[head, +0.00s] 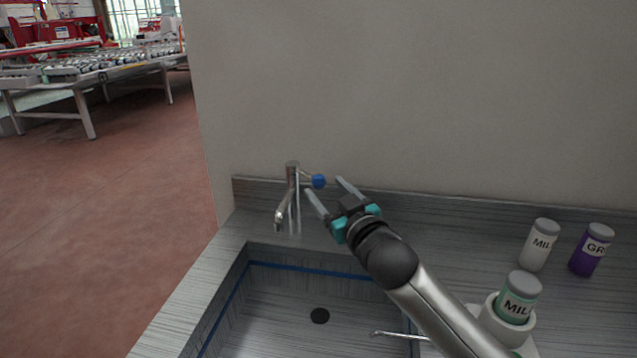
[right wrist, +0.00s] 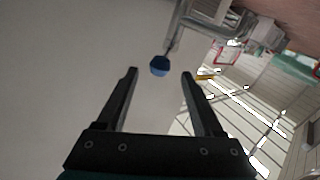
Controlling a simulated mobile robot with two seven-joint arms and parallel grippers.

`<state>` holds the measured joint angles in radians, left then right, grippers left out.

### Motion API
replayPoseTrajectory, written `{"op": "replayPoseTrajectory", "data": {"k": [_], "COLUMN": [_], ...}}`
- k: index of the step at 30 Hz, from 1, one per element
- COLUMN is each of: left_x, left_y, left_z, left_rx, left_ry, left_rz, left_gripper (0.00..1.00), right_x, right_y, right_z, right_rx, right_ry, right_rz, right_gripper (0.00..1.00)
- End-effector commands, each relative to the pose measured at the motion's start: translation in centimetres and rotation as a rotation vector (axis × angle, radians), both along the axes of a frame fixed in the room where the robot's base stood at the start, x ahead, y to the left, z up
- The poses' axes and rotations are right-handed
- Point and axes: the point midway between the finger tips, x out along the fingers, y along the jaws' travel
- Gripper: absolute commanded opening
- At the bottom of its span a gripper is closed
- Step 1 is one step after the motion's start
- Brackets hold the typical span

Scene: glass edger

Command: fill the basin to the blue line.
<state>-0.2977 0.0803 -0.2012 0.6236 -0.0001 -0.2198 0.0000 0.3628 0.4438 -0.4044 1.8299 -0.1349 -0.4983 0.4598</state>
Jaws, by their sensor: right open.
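The basin (head: 262,305) is sunk in the grey counter, with a blue line (head: 310,269) around its inner wall. Its floor and dark drain (head: 320,316) show; I make out no water surface. The metal tap (head: 292,177) stands at the back left, its spout over the basin's back edge. Its lever ends in a blue knob (head: 318,181). My right gripper (head: 324,187) is open, its fingertips close to the knob. In the right wrist view the knob (right wrist: 160,66) shows between and just beyond the fingertips, with nothing gripped. My left gripper is out of view.
A white bottle (head: 539,246) and a purple bottle (head: 590,250) stand on the right of the counter. A green bottle (head: 518,297) sits in a white holder (head: 504,331). A thin metal rod (head: 392,334) lies by the basin's right side. A wall rises behind.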

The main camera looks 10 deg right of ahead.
Motion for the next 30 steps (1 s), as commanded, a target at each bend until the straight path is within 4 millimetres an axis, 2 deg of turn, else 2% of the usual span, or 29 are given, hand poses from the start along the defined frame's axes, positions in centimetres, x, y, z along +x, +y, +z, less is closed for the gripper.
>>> {"op": "replayPoseTrajectory", "data": {"k": [3,10,15,24,30], "left_x": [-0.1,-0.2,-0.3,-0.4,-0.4], "left_y": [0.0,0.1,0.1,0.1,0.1], "left_z": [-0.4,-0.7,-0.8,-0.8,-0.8], "left_rx": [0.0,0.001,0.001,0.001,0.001], "left_ry": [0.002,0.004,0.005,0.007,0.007], "left_rz": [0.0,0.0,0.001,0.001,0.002], "left_gripper": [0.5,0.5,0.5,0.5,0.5], "right_x": [1.8,4.0,4.7,4.8,4.8], "right_y": [0.3,0.8,0.9,0.9,0.9], "right_z": [0.0,0.0,0.0,0.0,0.0], "right_rx": [0.001,0.001,0.002,0.001,0.001], "right_ry": [-0.002,-0.001,0.0,0.0,0.0], "right_rz": [-0.001,0.0,0.0,0.0,0.0], "right_gripper": [0.69,0.69,0.69,0.69,0.46]}}
